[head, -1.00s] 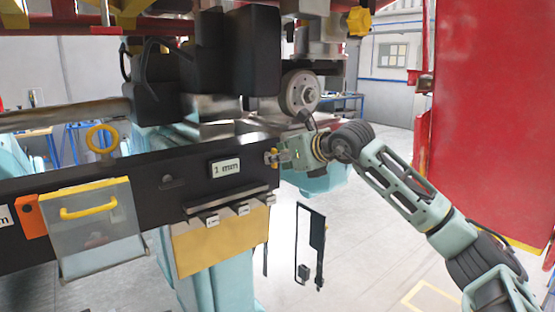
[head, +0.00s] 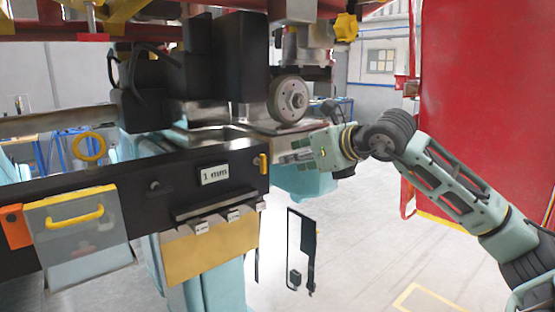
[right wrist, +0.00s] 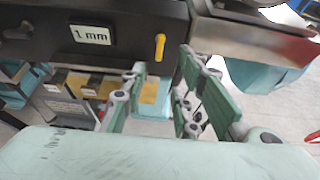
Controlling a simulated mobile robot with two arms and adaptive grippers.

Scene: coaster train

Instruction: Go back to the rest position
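My right gripper (head: 292,155) is just right of the end of the black beam (head: 130,187), beside a small yellow lever (head: 263,163). In the right wrist view the gripper (right wrist: 160,92) has its two green fingers apart, with nothing between them. The yellow lever (right wrist: 159,47) stands upright on the beam face beyond the fingers, apart from them. My left gripper is in neither view.
A "1 mm" label (head: 215,173) and a clear box with yellow handle (head: 75,217) are on the beam. A grinding wheel (head: 290,96) sits above my right gripper. A red panel (head: 485,110) stands at right. Open floor (head: 365,240) lies below my arm.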

